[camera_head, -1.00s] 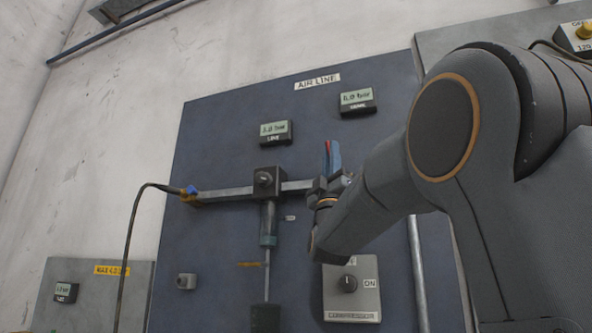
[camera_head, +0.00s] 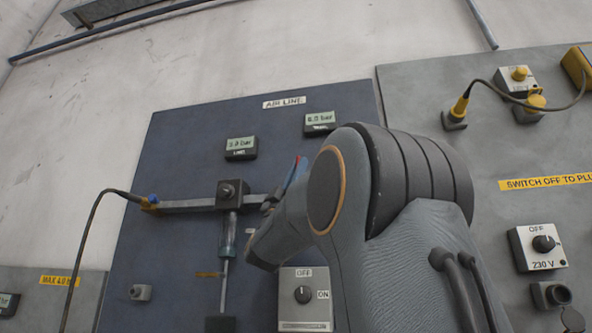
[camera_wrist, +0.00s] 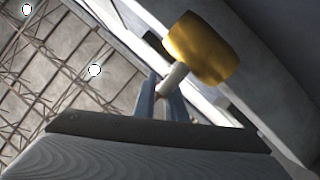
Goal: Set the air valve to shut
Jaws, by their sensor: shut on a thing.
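My gripper (camera_head: 296,172) is at the right end of the air line pipe (camera_head: 182,206), mostly hidden behind my own arm. In the wrist view its two blue fingers (camera_wrist: 163,98) are shut around a pale stub (camera_wrist: 173,77), which joins a brass-coloured cylinder (camera_wrist: 200,47). This looks like the air valve's handle. A bit of red shows beside the blue fingers in the head view. The valve's body and its setting are hidden. The line gauge (camera_head: 241,147) seems to read 3.0 bar, and a second gauge (camera_head: 319,122) seems to read 6.0 bar.
A dark block (camera_head: 231,194) with a hanging cylinder (camera_head: 227,237) sits on the pipe. A rotary switch (camera_head: 303,294) is below my arm. A grey panel at right carries a 230 V switch (camera_head: 542,245) and a plugged cable (camera_head: 457,110).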

